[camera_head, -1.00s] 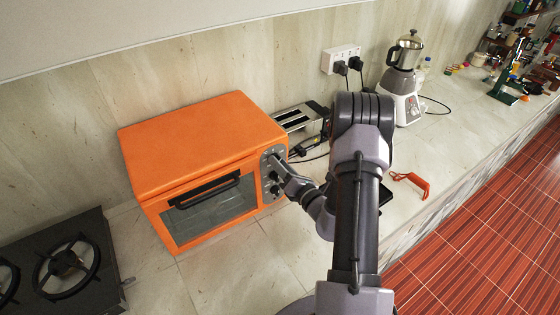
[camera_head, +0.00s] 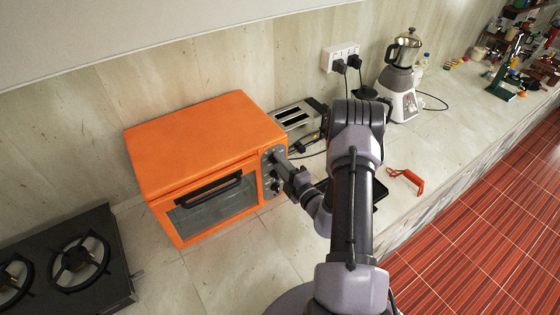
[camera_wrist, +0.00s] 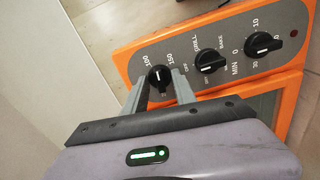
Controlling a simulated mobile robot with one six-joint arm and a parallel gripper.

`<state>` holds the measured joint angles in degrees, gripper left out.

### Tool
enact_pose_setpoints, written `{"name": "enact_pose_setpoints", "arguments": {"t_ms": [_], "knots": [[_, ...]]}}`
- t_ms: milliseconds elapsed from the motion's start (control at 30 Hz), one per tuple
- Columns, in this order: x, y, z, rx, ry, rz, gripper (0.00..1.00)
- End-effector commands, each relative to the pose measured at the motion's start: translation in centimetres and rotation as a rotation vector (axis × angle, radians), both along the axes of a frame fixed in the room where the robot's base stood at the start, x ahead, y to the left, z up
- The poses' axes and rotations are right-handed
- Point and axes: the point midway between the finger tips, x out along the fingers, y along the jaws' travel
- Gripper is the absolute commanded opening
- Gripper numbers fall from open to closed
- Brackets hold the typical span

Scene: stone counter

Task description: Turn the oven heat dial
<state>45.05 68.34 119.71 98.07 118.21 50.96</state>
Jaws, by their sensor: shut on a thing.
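The orange oven (camera_head: 200,140) stands on the counter with its dark glass door closed. Its grey control panel (camera_wrist: 222,35) carries three black dials. The heat dial (camera_wrist: 160,76), beside the marks 100 and 150, is at the left end of the row in the wrist view. My gripper (camera_wrist: 160,82) is shut on this dial, one finger on each side. The middle dial (camera_wrist: 210,62) and the timer dial (camera_wrist: 262,45) are free. In the head view, my gripper (camera_head: 279,158) reaches the upper part of the panel and hides the heat dial.
A toaster (camera_head: 297,116) stands close behind the oven's right side. A gas hob (camera_head: 75,262) is at the lower left. A blender (camera_head: 400,80) and an orange-red handled item (camera_head: 408,179) are to the right. Counter in front of the oven is clear.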

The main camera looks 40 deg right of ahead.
Motion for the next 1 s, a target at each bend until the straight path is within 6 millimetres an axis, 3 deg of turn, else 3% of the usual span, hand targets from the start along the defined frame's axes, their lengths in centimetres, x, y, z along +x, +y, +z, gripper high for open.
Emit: {"name": "enact_pose_setpoints", "arguments": {"t_ms": [600,1000], "knots": [[0.00,-0.02,0.12,0.541,-0.032,0.000,0.00],[0.01,-0.03,0.06,0.727,-0.043,0.000,0.00]]}}
